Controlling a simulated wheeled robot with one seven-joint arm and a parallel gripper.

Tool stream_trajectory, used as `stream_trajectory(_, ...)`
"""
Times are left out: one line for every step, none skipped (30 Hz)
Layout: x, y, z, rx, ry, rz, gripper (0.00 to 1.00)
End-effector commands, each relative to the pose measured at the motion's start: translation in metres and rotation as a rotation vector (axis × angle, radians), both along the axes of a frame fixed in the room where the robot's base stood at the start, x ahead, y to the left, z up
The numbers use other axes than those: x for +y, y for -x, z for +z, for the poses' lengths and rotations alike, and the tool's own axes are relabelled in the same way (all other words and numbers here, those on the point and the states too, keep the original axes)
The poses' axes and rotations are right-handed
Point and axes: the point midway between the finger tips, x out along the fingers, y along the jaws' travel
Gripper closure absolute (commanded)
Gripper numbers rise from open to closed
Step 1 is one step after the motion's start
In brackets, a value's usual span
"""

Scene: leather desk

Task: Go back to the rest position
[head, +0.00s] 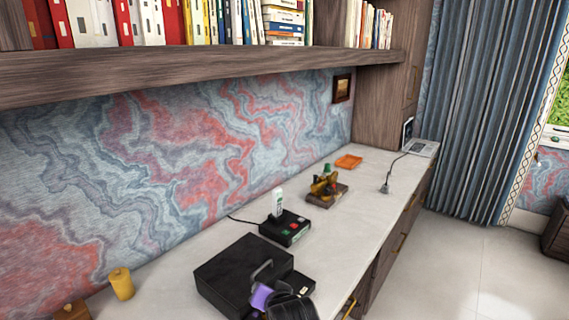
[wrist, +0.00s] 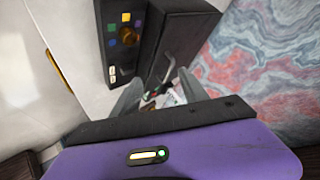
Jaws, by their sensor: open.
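My gripper (wrist: 160,88) is open, with its two grey fingers apart in the wrist view. Nothing is visibly held between them. Its purple body (head: 262,297) shows at the bottom of the head view, in front of a black box (head: 235,270) on the desk. The box also fills the upper middle of the wrist view (wrist: 190,30). A grey curved handle (head: 262,269) shows at the box's near side, close to my gripper. I cannot tell whether the fingers touch it. My arm hides part of the box's near side.
The pale desk top (head: 345,210) is clear along its front edge. A wooden bookshelf (head: 200,72) overhangs the desk.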

Motion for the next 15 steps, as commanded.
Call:
stream_trajectory(-0.014,0.01,-0.008,-0.056,0.021,0.015,0.48)
stream_trajectory(-0.021,0.015,-0.01,-0.095,0.034,0.026,0.48)
stream_trajectory(-0.03,0.023,-0.011,-0.145,0.051,0.039,0.48)
stream_trajectory(-0.037,0.029,-0.012,-0.18,0.064,0.047,0.48)
stream_trajectory(-0.045,0.036,-0.013,-0.214,0.079,0.055,0.48)
stream_trajectory(-0.053,0.046,-0.014,-0.258,0.097,0.064,0.48)
stream_trajectory(-0.06,0.054,-0.014,-0.289,0.111,0.071,0.48)
stream_trajectory(-0.067,0.062,-0.014,-0.319,0.125,0.075,0.48)
stream_trajectory(-0.076,0.074,-0.014,-0.357,0.144,0.081,0.48)
stream_trajectory(-0.083,0.083,-0.014,-0.385,0.159,0.086,0.48)
stream_trajectory(-0.089,0.093,-0.013,-0.411,0.173,0.09,0.48)
stream_trajectory(-0.098,0.106,-0.013,-0.445,0.192,0.093,0.48)
stream_trajectory(-0.104,0.116,-0.012,-0.468,0.207,0.095,0.48)
stream_trajectory(-0.11,0.127,-0.011,-0.491,0.221,0.098,0.48)
stream_trajectory(-0.118,0.141,-0.009,-0.52,0.239,0.099,0.48)
